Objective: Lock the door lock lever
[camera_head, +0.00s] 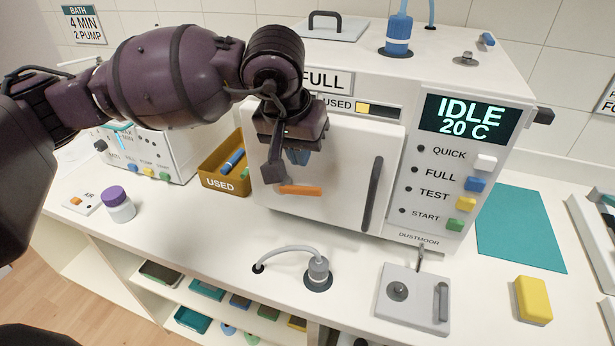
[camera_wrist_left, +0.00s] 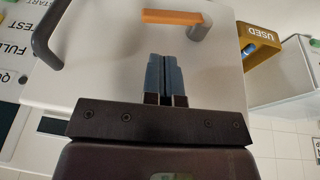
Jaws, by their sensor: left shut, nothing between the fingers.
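The door lock lever has an orange grip (camera_head: 300,190) on a grey hub and sits on the left part of the white door (camera_head: 335,165). The grip lies about level, pointing right from the hub. In the left wrist view the orange grip (camera_wrist_left: 172,17) lies beyond the fingertips, with its grey hub (camera_wrist_left: 201,28) at its right end. My left gripper (camera_head: 298,157) is in front of the door, just above the lever. Its blue-grey fingers (camera_wrist_left: 163,75) are shut together and empty, apart from the grip. My right gripper is not in view.
The door has a dark vertical handle (camera_head: 372,194) on its right. The display (camera_head: 462,119) reads IDLE 20 C. A yellow USED bin (camera_head: 222,178) stands left of the machine. A hose fitting (camera_head: 317,273) and a small grey-white box (camera_head: 412,298) stand on the counter in front.

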